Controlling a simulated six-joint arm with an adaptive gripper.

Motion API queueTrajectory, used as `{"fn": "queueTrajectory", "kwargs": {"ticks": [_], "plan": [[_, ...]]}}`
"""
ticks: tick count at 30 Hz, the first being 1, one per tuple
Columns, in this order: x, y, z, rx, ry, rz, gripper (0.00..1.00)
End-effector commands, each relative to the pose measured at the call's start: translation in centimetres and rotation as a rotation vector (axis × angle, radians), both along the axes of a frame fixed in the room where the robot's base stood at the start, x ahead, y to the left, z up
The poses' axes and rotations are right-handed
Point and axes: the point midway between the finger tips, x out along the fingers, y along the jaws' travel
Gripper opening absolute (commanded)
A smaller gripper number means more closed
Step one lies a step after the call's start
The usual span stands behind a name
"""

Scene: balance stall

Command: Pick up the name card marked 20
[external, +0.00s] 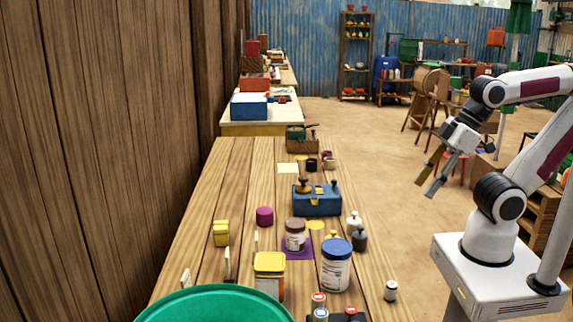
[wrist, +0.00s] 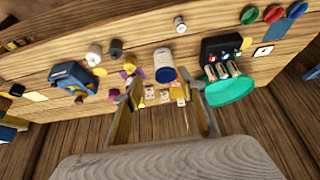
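Small pale cards stand on the wooden stall table. In the external view one (external: 185,279) is at the front left, one (external: 228,263) is left of the yellow-lidded jar, and a narrow one (external: 256,240) is behind that jar. In the wrist view small pale cards (wrist: 164,95) show between my fingers, near the table edge. Their marks are too small to read, so I cannot tell which is 20. My gripper (external: 425,189) is open and empty, in the air right of the table. Its spread fingers also show in the wrist view (wrist: 165,90).
The table (external: 235,165) holds a yellow-lidded jar (external: 269,264), a blue-lidded jar (external: 336,267), a brown-lidded jar (external: 295,238), a blue box (external: 317,202) and a yellow block (external: 221,234). A green round container (external: 215,305) is at the front. A wooden wall (external: 110,130) rises on the left.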

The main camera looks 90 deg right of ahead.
Motion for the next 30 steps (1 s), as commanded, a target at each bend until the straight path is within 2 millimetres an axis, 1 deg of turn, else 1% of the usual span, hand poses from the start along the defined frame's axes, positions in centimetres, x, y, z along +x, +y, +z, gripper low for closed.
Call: {"fn": "queueTrajectory", "kwargs": {"ticks": [2,3,4,14,18,23,26,30], "plan": [[0.0,0.0,0.0,0.0,0.0,0.0,0.4],[0.0,0.0,0.0,0.0,0.0,0.0,0.5],[0.0,0.0,0.0,0.0,0.0,0.0,0.56],[0.0,0.0,0.0,0.0,0.0,0.0,0.56],[0.5,-0.2,0.0,-0.003,-0.005,-0.004,0.56],[2.3,-0.7,0.0,-0.014,-0.024,-0.014,0.56],[4.1,-1.3,0.0,-0.027,-0.044,-0.024,0.56],[7.1,-2.2,-0.2,-0.046,-0.079,-0.036,0.56]]}}
